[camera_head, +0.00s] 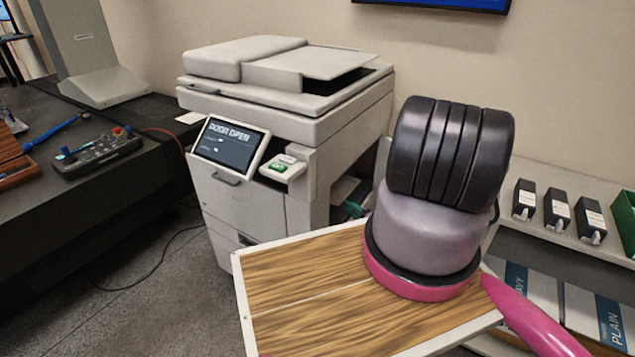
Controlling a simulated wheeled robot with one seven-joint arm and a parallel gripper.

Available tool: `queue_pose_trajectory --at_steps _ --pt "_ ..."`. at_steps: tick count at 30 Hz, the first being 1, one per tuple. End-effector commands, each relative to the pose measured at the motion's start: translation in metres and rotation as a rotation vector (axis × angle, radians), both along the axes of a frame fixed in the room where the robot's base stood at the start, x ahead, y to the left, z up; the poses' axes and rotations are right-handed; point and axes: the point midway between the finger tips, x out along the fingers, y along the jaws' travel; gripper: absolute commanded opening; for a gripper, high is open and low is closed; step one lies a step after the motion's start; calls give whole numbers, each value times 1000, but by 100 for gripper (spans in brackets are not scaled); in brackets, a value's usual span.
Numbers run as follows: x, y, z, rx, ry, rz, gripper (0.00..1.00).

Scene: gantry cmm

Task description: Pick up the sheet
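No sheet can be made out for certain. A small white flat piece (190,117) lies on the dark bench just left of the copier and may be paper. The copier (265,110) stands in the middle, its screen (229,144) reading "DOOR OPEN". Its right side is open near a teal part (355,208), and a pale piece beside it is too small to name. My arm's black, grey and pink links fill the right foreground and hide part of that side. My gripper is not in view.
A wood-grain board with a white rim (240,300) lies below my arm. The dark bench at left holds a control box (97,153) and a blue tool (50,133). Shelving at right carries small black boxes (557,209) above labelled paper packs (610,322). Floor shows at lower left, crossed by a cable.

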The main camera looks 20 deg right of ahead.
Motion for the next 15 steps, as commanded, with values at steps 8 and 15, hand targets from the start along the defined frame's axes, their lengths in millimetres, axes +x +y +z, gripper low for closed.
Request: queue_pose_trajectory --at_steps 8,15 --pt "30 9 1 0 -1 2 38" --pt "60 21 3 -2 -3 4 38"
